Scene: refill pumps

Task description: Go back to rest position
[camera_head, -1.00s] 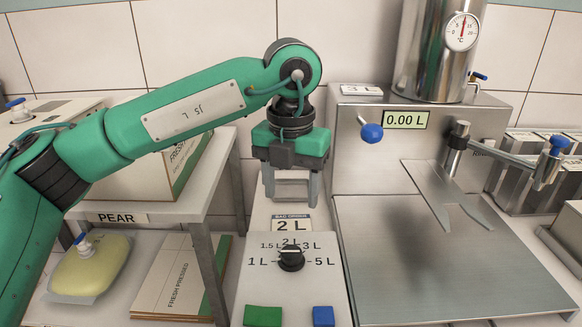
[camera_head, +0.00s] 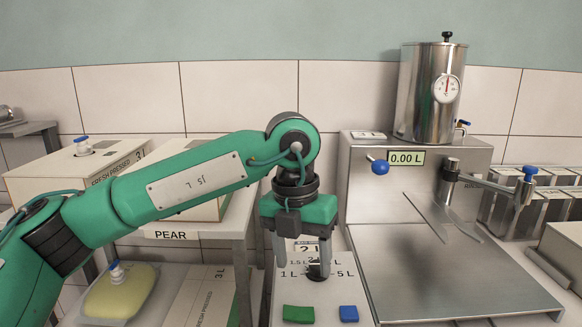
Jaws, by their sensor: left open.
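My left arm (camera_head: 205,184) is green and reaches in from the left. My left gripper (camera_head: 303,262) points down over the control panel (camera_head: 285,292), its two grey fingers apart with nothing held between them. The gripper partly covers the panel's volume dial (camera_head: 318,270) and the "2 L" card (camera_head: 306,247). I cannot tell whether the fingers touch the panel. My right gripper is out of view.
A steel filling machine (camera_head: 415,185) with a "0.00 L" display and a tank (camera_head: 429,95) stands to the right. Left are cartons (camera_head: 75,165), a shelf marked PEAR (camera_head: 172,235) and a yellow bag (camera_head: 120,292). Metal bins (camera_head: 515,212) stand far right.

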